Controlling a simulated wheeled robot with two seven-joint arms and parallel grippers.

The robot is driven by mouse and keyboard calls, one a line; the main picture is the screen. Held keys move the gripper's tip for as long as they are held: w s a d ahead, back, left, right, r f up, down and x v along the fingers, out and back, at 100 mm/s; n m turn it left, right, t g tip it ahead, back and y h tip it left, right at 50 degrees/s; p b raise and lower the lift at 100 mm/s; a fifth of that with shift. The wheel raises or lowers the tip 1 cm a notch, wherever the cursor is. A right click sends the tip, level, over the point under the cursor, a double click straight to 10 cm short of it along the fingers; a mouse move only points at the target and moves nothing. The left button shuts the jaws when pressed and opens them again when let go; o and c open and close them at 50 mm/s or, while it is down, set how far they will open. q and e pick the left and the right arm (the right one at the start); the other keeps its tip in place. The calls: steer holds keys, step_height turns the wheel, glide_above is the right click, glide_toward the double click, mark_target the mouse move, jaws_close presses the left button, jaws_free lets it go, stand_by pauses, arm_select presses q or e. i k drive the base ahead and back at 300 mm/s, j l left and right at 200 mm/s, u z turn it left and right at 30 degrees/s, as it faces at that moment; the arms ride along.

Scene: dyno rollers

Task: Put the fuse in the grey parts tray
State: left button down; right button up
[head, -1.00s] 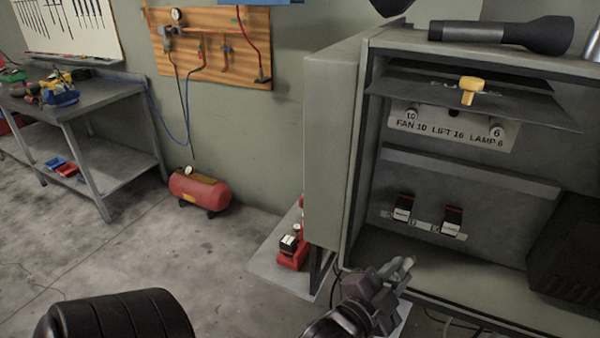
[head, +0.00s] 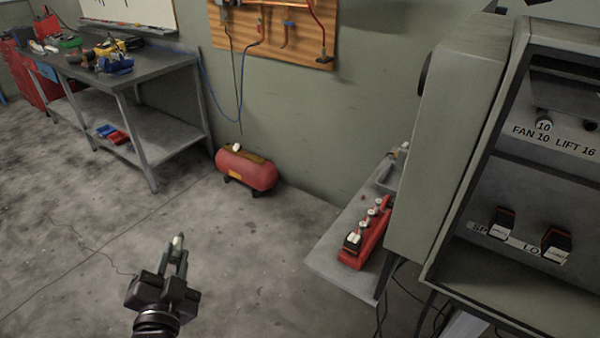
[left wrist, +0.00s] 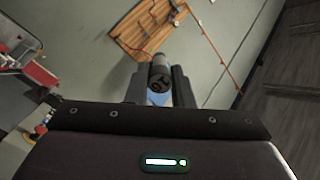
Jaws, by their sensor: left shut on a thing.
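My left gripper (head: 177,250) is in the lower left of the head view, over the bare floor. It is shut on a small fuse (head: 178,241), whose pale tip stands up between the fingertips. In the left wrist view the fuse (left wrist: 158,77) is a dark cylinder with a marked end face that I cannot read surely. A grey tray (head: 384,178) sits at the back of a low side shelf, partly hidden by the cabinet side; small things show at its far end. The gripper is well to the left of this tray, apart from it. My right gripper is not in view.
A red rack (head: 365,238) with several fuses stands on the side shelf (head: 335,257) in front of the tray. The grey cabinet (head: 440,150) blocks the right. A red air tank (head: 246,170) and a workbench (head: 140,70) stand behind.

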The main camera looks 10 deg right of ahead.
mark_target(396, 184)
steer(key=i+j+u, duration=0.1)
steer(key=i+u, duration=0.15)
steer(key=u, duration=0.15)
steer(key=i+u, duration=0.4)
steer(key=i+z, duration=0.15)
steer(key=i, duration=0.3)
steer(key=i+j+z, duration=0.15)
steer(key=i, duration=0.3)
steer(key=i+j+z, duration=0.15)
steer(key=i, duration=0.25)
steer(key=i+l+z, duration=0.15)
steer(key=i+z, duration=0.3)
steer(key=i, duration=0.35)
steer(key=i+j+z, duration=0.1)
steer(key=i+z, duration=0.4)
steer(key=i, duration=0.25)
steer(key=i+z, duration=0.25)
steer(key=z, duration=0.2)
steer(key=i+j+z, duration=0.15)
steer(key=z, duration=0.8)
steer(key=i+j+z, duration=0.1)
steer(key=z, duration=0.3)
steer(key=j+z, duration=0.1)
steer(key=z, duration=0.35)
steer(key=j+z, duration=0.1)
steer(key=z, duration=0.3)
steer(key=j+z, duration=0.1)
steer(key=z, duration=0.35)
steer(key=i+j, duration=0.05)
